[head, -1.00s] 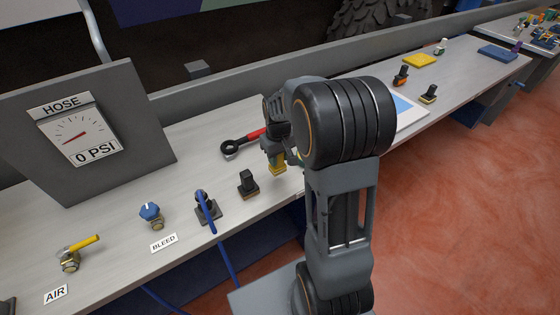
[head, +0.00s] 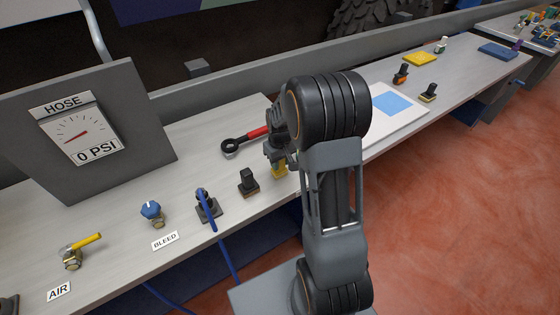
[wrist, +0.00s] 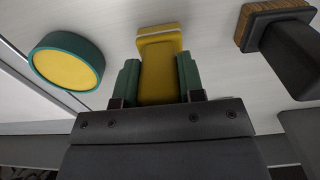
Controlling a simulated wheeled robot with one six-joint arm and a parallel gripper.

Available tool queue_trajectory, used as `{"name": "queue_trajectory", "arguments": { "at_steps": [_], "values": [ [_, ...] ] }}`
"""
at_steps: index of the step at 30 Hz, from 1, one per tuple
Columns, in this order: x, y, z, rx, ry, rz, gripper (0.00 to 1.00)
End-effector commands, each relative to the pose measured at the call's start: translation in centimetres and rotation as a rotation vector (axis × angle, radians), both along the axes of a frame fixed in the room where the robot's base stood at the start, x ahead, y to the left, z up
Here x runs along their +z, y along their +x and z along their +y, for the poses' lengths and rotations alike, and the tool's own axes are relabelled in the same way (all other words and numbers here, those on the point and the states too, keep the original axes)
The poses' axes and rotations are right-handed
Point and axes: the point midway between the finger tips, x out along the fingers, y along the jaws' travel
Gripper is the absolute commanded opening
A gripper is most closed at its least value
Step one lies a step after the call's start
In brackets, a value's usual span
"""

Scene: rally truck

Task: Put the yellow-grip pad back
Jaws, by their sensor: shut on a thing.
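My gripper (head: 277,156) is low over the near bench, between the red-handled wrench and the bench's front edge. Its green-sided fingers (wrist: 158,82) are shut on the yellow-grip pad (wrist: 158,62), whose yellow body stands out between them in the wrist view. The pad shows in the head view as a small yellow patch (head: 279,171) under my gripper. Whether its underside touches the bench cannot be told. A round green-rimmed tin with a yellow face (wrist: 68,62) lies left of the pad in the wrist view, apart from it.
A black-grip pad with a brown base (head: 248,183) stands close left of my gripper; a similar black block (wrist: 290,45) shows in the wrist view. A red-handled wrench (head: 246,139) lies behind. A white board with a blue square (head: 400,118) and other pads (head: 401,74) are to the right.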

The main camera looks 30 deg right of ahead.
Motion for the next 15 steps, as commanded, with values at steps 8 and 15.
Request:
{"name": "queue_trajectory", "arguments": {
  "at_steps": [8, 15],
  "values": [
    [-0.04, -0.01, 0.01, 0.000, 0.000, 0.000, 0.61],
    [-0.11, -0.01, 0.01, 0.000, 0.000, 0.000, 0.61]
  ]
}}
